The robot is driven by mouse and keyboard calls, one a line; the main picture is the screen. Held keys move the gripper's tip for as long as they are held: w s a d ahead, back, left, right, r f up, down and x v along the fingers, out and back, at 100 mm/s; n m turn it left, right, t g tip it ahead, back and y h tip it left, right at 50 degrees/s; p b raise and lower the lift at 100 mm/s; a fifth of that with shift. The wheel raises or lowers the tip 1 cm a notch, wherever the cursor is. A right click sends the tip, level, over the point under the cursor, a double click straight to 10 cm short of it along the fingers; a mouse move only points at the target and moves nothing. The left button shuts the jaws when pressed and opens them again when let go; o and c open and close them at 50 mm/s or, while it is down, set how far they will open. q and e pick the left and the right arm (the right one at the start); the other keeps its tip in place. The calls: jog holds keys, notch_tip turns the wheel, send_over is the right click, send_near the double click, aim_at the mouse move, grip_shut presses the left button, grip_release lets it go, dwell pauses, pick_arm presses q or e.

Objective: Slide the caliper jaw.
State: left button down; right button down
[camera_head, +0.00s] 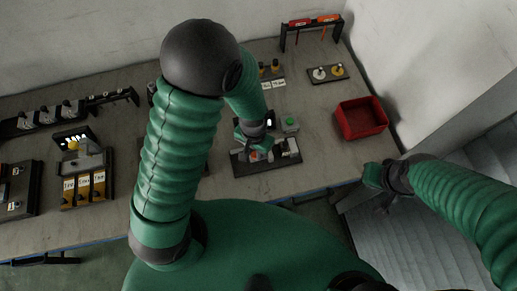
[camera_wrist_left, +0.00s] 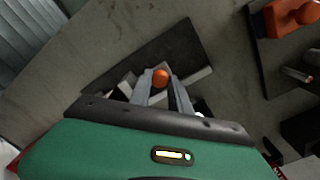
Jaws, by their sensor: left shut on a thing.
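The caliper station is a dark base plate (camera_head: 240,168) near the front middle of the table, with light blocks on it. It also shows in the left wrist view as a dark plate (camera_wrist_left: 187,38). My left gripper (camera_head: 260,148) reaches down over the plate. In the left wrist view its two fingers (camera_wrist_left: 166,82) are closed around a small orange-red knob (camera_wrist_left: 160,77), probably the caliper jaw's handle. The caliper scale and most of the jaw are hidden by the fingers and the wrist. My right gripper (camera_head: 377,184) hangs off the table's right front corner; its finger gap is unclear.
A red bin (camera_head: 361,118) stands to the right of the plate. A green button box (camera_head: 290,124) sits just behind it. A fixture with yellow-fronted slots (camera_head: 84,188) is at the left. A tool rack (camera_head: 312,24) stands at the back. Bare table lies between plate and bin.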

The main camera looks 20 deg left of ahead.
aim_at(253, 154)
pick_arm(q)
jog(key=c, duration=1.5)
grip_release()
jog(key=shift+s+a, duration=0.1)
jog(key=o, duration=0.3)
jog(key=shift+s+a, duration=0.1)
jog(key=shift+a, duration=0.05)
jog(key=shift+r, duration=0.1)
notch_tip(253, 154, up, 17)
jog(key=p, duration=0.1)
jog(key=shift+f, duration=0.2)
jog(key=shift+a, duration=0.1)
